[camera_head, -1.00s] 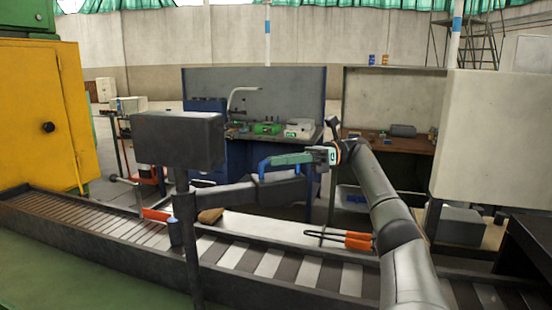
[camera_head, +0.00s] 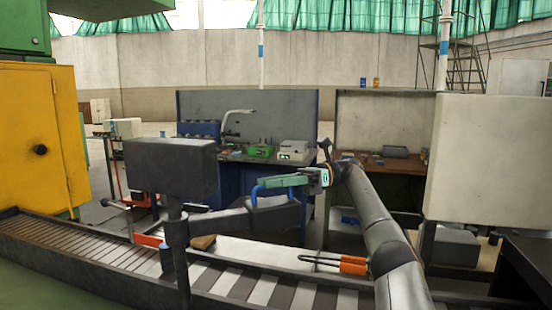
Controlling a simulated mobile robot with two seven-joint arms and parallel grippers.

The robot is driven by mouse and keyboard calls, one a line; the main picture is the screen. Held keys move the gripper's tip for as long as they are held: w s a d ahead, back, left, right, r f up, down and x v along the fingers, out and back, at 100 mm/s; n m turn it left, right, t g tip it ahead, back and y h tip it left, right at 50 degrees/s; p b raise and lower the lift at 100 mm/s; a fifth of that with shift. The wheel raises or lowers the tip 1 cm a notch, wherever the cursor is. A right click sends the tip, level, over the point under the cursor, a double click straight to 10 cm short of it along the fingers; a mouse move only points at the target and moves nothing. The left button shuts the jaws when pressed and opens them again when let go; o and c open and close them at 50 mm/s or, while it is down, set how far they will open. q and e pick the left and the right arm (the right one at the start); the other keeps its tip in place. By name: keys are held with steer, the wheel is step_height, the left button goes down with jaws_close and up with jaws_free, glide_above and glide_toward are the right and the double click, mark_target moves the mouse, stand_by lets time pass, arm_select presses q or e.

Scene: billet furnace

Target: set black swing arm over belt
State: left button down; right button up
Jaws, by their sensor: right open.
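The black swing arm (camera_head: 233,220) reaches out to the right from a dark upright post (camera_head: 178,245) beside the belt. In the picture it crosses in front of the belt's far side and the pale plate behind. A blue handle (camera_head: 256,196) stands up near its free end. My right gripper (camera_head: 268,182), with green fingers, comes in from the right and points left at the top of the handle. Its jaws are open; whether the fingers touch or straddle the handle I cannot tell. The slatted belt (camera_head: 262,291) runs along the front. My left gripper is out of view.
A dark box (camera_head: 172,168) tops the post. Orange-handled tongs (camera_head: 352,264) and a brown block (camera_head: 203,242) lie on the far ledge. A yellow cabinet (camera_head: 35,140) stands at left and a pale panel (camera_head: 485,160) at right. Workbenches stand behind.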

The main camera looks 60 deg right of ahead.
step_height(320, 180, up, 3)
steer(key=shift+f+p, duration=0.2)
steer(key=shift+p, duration=0.25)
steer(key=b, duration=0.1)
steer(key=s+a+b, duration=0.1)
steer(key=b, duration=0.1)
steer(key=shift+a+r, duration=0.25)
steer(key=shift+r, duration=0.15)
steer(key=s+a+r+b, duration=0.6)
steer(key=a+r+b, duration=0.1)
steer(key=a, duration=0.3)
steer(key=shift+s+a+r, duration=0.15)
steer(key=shift+s+r, duration=0.25)
steer(key=shift+r, duration=0.45)
steer(key=shift+c, duration=0.3)
